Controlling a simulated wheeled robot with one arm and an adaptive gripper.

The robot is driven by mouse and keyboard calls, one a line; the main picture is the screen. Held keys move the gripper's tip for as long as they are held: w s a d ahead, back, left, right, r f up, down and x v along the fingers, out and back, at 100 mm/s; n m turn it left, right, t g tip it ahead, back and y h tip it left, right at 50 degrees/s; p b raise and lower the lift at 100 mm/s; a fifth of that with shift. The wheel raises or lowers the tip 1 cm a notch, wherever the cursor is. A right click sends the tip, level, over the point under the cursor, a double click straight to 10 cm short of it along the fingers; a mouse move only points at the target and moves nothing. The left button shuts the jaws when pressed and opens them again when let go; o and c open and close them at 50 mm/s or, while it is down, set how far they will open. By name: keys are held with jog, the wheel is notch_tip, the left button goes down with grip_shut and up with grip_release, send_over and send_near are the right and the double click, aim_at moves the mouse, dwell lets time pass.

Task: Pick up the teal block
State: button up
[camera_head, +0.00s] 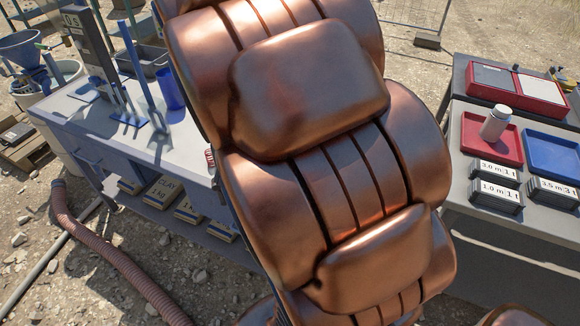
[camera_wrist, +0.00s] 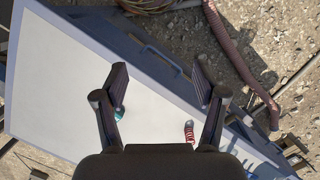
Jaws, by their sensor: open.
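My gripper (camera_wrist: 160,82) is open in the wrist view, with its two dark fingers spread above a pale tabletop (camera_wrist: 75,85). A small teal thing (camera_wrist: 120,114) shows just beside the left finger, partly hidden by it. It may be the teal block, but too little shows to tell its shape. Nothing is between the fingertips but tabletop and its edge. In the head view, my copper-coloured arm covers the middle, and neither the gripper nor a teal block can be seen there.
A red-and-white striped thing (camera_wrist: 189,132) stands near the right finger. In the head view, the left bench (camera_head: 85,118) holds a blue cup (camera_head: 171,88) and upright stands. The right table (camera_head: 455,195) holds a red tray (camera_head: 480,152), a blue tray (camera_head: 553,155) and labelled boxes (camera_head: 495,193).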

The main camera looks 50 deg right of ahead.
jog(key=w+d+f+m+y, duration=0.1)
jog(key=w+d+m, duration=0.25)
jog(key=d, duration=0.25)
jog(key=w+d+f+m, duration=0.2)
jog(key=w+d, duration=0.2)
jog(key=d, duration=0.3)
jog(key=w+d+f+m+t+y, duration=0.1)
jog(key=d+f+m, duration=0.1)
jog(key=d+f, duration=0.35)
jog(key=w+d+f+m+y, duration=0.1)
jog(key=w+d+f+m, duration=0.15)
jog(key=d, duration=0.65)
jog(key=shift+n+y, duration=0.3)
jog(key=shift+n, duration=0.2)
jog(key=shift+s+d+f+p+x, duration=0.15)
jog(key=shift+p+x, duration=0.4)
jog(key=shift+x, duration=0.85)
jog(key=shift+s+d+p+x, duration=0.2)
jog(key=shift+p+x, duration=0.4)
jog(key=shift+x, duration=0.75)
jog(key=shift+s+d+f+p+x, duration=0.15)
jog(key=shift+p+x, duration=0.4)
jog(key=shift+x, duration=0.85)
jog(key=shift+r, duration=0.1)
jog(key=c, duration=1.2)
jog(key=shift+r, duration=0.1)
jog(key=shift+c, duration=0.2)
